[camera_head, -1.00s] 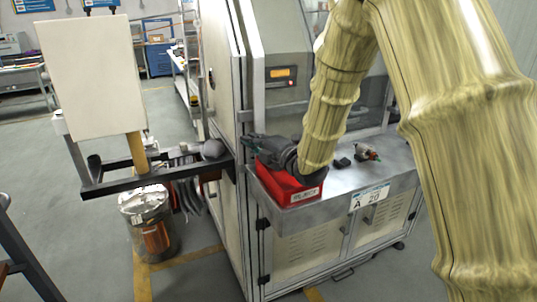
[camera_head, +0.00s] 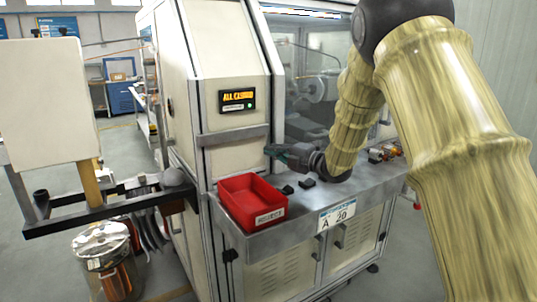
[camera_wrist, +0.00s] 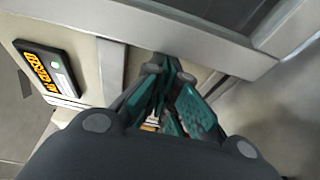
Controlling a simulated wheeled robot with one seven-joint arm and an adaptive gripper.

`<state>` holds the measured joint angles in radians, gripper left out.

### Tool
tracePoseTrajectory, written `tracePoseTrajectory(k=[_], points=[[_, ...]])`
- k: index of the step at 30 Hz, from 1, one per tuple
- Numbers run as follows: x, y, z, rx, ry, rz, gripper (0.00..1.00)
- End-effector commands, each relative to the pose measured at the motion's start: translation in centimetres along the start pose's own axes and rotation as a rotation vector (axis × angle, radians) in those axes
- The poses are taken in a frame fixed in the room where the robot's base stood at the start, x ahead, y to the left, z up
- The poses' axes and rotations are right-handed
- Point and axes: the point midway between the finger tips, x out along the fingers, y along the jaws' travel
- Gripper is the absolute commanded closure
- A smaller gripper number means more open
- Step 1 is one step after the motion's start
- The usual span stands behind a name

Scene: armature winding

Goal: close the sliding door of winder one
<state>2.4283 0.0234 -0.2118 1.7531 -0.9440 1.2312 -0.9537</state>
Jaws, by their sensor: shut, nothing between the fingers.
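The winder (camera_head: 235,70) is a cream cabinet with a small black display (camera_head: 238,99) whose orange text seems to read ALL CLOSED. Its clear door (camera_head: 308,85) in a silver frame stands across the front opening, right of the display panel. A winding part shows dimly behind the glazing. My gripper (camera_head: 272,151) is shut and empty, low in front of the door frame's left side, above the steel ledge. In the wrist view my teal-padded fingers (camera_wrist: 160,75) come close to a grey metal frame bar (camera_wrist: 190,40); I cannot tell whether they touch.
A red bin (camera_head: 235,208) sits on the ledge (camera_head: 290,232), left of my gripper. Several small dark parts (camera_head: 298,187) lie on the ledge.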

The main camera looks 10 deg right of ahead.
Motion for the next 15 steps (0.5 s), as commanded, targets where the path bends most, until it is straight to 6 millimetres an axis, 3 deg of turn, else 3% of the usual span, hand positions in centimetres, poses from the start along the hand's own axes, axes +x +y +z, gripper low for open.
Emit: tracePoseTrajectory(k=[15], points=[[-0.16, 0.24, 0.31, -0.003, -0.013, 0.003, 1.0]])
